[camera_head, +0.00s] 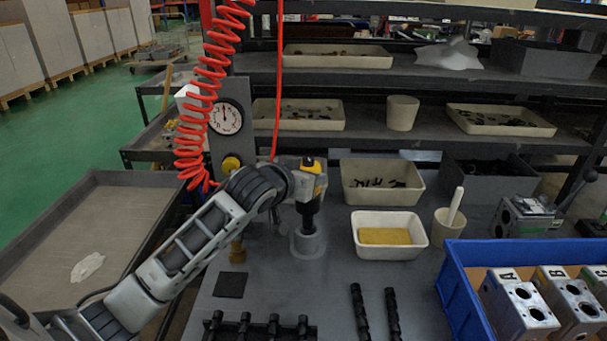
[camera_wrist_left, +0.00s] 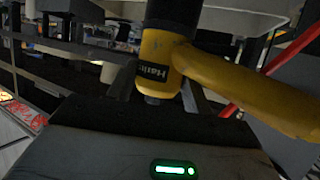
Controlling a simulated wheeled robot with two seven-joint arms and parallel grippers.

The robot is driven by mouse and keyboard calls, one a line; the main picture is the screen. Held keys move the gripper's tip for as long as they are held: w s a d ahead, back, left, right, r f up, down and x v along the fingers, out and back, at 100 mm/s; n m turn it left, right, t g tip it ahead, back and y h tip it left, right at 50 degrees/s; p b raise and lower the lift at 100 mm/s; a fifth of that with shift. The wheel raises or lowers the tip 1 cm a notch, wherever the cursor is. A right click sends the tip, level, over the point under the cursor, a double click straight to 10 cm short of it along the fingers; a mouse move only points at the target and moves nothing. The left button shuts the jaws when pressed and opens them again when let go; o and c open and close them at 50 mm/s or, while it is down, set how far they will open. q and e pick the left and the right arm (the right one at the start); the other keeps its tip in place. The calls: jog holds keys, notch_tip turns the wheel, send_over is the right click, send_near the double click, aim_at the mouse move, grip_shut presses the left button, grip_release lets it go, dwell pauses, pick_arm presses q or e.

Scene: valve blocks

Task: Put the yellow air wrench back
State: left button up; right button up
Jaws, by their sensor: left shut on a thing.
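The yellow and black air wrench (camera_head: 309,206) is upright in the middle of the head view. My left gripper (camera_head: 311,186) is shut on it, coming from the left. The wrench's dark lower end is at the mouth of a grey round holder (camera_head: 308,245) on the bench; I cannot tell how deep it sits. In the left wrist view the yellow wrench body (camera_wrist_left: 162,62) with a black label stands between the fingers of my left gripper (camera_wrist_left: 185,98), its yellow handle reaching right. My right gripper is not in view.
A coiled red hose (camera_head: 213,80) hangs left of the wrench, beside a gauge post (camera_head: 226,140). A white tray with a yellow sponge (camera_head: 357,228) and a cup (camera_head: 447,226) stand right of the holder. A blue crate (camera_head: 455,288) of valve blocks is at right; black parts (camera_head: 391,312) lie in front.

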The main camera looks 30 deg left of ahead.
aim_at(304, 213)
pick_arm(q)
jog(key=shift+w+f+b, duration=0.1)
jog(key=shift+f+b, duration=1.1)
jog(key=shift+f, duration=1.15)
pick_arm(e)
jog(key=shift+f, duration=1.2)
pick_arm(q)
jog(key=shift+f+b, duration=0.3)
jog(key=shift+f, duration=0.35)
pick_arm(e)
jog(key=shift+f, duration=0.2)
pick_arm(q)
jog(key=o, duration=1.4)
jog(key=shift+f, duration=0.5)
jog(key=shift+s+r, duration=0.2)
jog(key=shift+s, duration=0.2)
jog(key=shift+v, duration=7.8)
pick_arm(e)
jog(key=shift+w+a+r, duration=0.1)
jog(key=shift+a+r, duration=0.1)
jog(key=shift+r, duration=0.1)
pick_arm(q)
jog(key=shift+w+d+r, duration=0.1)
